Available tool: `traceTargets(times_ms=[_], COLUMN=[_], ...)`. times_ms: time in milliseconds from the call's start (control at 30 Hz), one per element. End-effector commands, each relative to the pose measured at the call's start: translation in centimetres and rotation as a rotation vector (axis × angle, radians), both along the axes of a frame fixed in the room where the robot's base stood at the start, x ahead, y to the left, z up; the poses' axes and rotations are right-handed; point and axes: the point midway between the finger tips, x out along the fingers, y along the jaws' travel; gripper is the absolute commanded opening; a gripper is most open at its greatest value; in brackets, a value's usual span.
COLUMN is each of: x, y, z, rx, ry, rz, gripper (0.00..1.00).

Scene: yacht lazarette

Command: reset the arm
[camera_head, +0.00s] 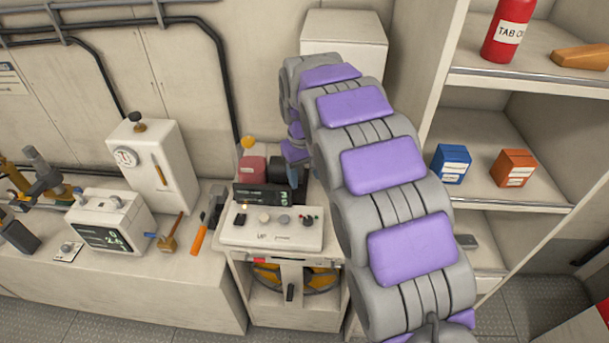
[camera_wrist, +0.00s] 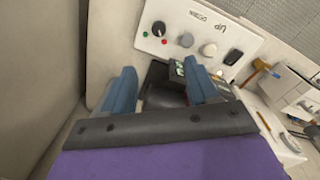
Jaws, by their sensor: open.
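My arm, grey with purple pads, reaches from the lower right of the head view up to the middle, then bends down at its far end. My gripper (camera_head: 291,180) hangs there, partly hidden by the arm, over the back of a white control panel (camera_head: 272,231). In the wrist view its two blue fingers (camera_wrist: 163,82) are spread apart, with nothing held between them. A dark object (camera_wrist: 164,98) shows behind the gap. The panel (camera_wrist: 206,36), with knobs and buttons, lies beyond the fingertips. Whether the fingers touch anything, I cannot tell.
A white bench at left holds a boxy instrument (camera_head: 110,222), a tall white unit (camera_head: 155,165) and an orange-handled hammer (camera_head: 206,222). Shelves at right hold a red bottle (camera_head: 508,30), a blue box (camera_head: 451,163) and an orange box (camera_head: 512,168). A white box (camera_head: 344,30) stands behind my arm.

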Motion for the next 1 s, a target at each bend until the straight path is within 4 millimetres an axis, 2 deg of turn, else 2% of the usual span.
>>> traceTargets(times_ms=[267, 367, 467, 700, 1000], x=[-0.1, -0.9, -2.6, -9.3, -19.1], y=[-0.1, -1.0, -2.8, -8.1, -12.9], z=[0.0, 0.3, 1.0, 2.3, 2.1], rx=[0.0, -0.004, -0.006, -0.012, -0.016], ry=[0.001, 0.004, 0.009, 0.034, 0.076], rz=[-0.002, -0.019, -0.055, -0.177, -0.316], gripper=[0.59, 0.59, 0.59, 0.59, 0.59])
